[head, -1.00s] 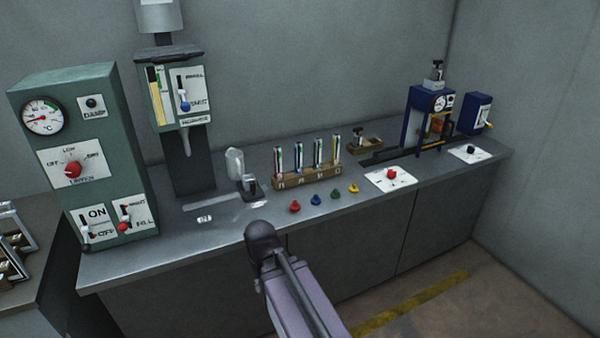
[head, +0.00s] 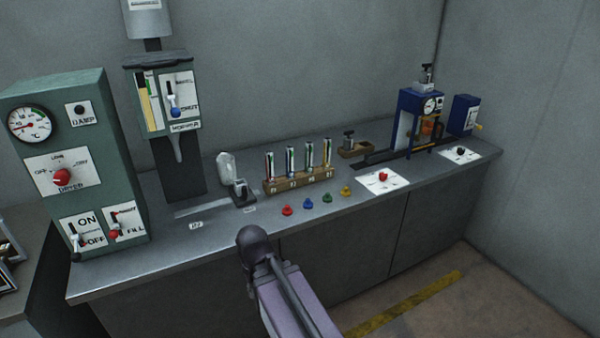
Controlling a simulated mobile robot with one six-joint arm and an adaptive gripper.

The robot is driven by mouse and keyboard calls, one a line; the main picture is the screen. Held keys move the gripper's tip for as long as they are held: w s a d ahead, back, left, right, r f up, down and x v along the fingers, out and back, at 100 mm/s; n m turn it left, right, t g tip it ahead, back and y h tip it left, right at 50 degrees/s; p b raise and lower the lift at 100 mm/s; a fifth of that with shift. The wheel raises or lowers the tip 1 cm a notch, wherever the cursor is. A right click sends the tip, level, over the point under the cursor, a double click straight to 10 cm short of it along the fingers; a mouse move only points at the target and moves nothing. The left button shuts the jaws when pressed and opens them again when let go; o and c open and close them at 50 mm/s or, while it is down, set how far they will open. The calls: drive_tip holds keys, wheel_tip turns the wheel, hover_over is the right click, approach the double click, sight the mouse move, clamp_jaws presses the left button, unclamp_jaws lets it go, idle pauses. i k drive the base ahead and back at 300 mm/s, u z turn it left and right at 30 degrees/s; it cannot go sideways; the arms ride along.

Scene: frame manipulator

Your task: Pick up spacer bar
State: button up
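I cannot make out for certain which thing is the spacer bar. A long dark flat bar or rail (head: 380,160) lies on the bench (head: 150,255) in front of the blue press, at the right. A small wooden tray (head: 355,151) with a dark-knobbed piece stands beside its left end. My arm reaches up from the bottom middle, in front of the bench. Its dark rounded joint shows, but no gripper fingers are visible.
A green control box (head: 60,140) and a dispenser (head: 165,95) stand at the left. A wooden rack (head: 300,180) holds several tubes, with coloured knobs (head: 307,203) before it. A blue press (head: 420,118) stands at the right. Floor is clear at lower right.

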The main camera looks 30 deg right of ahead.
sight(269, 158)
drive_tip(key=k, duration=0.65)
drive_tip(key=i, duration=1.55)
drive_tip(key=z, duration=0.6)
